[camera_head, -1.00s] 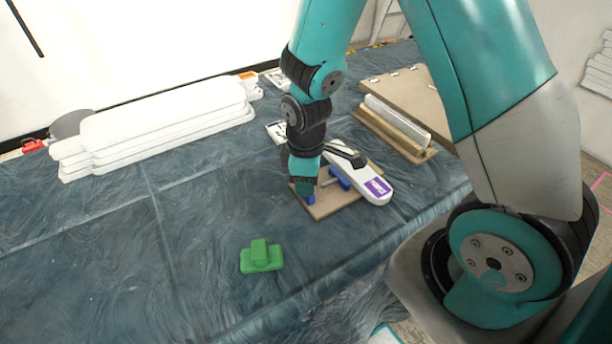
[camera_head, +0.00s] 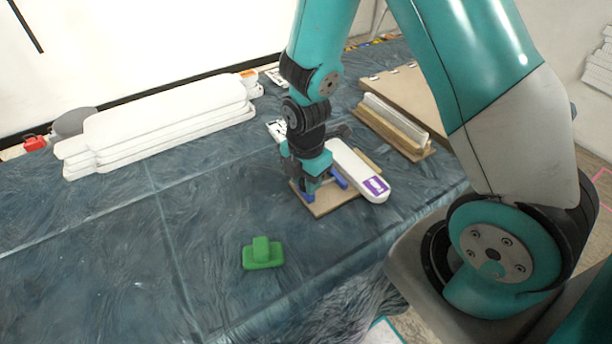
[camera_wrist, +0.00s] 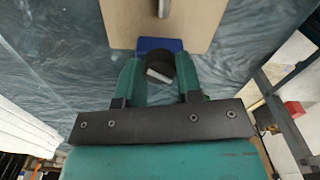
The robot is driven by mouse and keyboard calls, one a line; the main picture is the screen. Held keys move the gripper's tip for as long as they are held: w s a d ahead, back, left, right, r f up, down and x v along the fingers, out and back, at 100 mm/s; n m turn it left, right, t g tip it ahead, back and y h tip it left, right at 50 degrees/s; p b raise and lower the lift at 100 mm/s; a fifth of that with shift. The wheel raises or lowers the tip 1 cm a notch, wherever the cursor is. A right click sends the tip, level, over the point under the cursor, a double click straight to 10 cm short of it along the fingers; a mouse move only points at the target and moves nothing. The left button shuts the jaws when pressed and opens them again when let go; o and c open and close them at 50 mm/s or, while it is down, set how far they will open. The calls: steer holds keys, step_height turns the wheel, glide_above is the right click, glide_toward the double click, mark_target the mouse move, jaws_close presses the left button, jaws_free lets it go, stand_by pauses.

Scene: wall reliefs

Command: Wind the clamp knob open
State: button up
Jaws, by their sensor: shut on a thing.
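The blue clamp (camera_head: 338,178) sits on a small tan board (camera_head: 330,207), close to a white piece with a purple label (camera_head: 360,172). A blue block of it also shows in the wrist view (camera_wrist: 152,44), at the board's near edge. My gripper (camera_head: 308,182) points down at the near left end of the board. In the wrist view its two green fingers (camera_wrist: 160,68) stand either side of a dark round knob (camera_wrist: 186,70) with a pale grey bar beside it. The gripper is shut on this knob. The fingers partly hide the knob, and its screw is hard to make out.
A green block (camera_head: 262,254) lies alone on the dark blue cloth table. White stacked panels (camera_head: 165,125) lie at the back left. A wooden piece with a white strip (camera_head: 395,125) lies to the right. The front left of the table is clear.

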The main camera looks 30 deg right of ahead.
steer(key=shift+n, duration=1.7)
steer(key=o, duration=0.9)
steer(key=shift+o, duration=0.2)
step_height(320, 180, up, 17)
steer(key=p, duration=0.1)
steer(key=shift+r, duration=0.2)
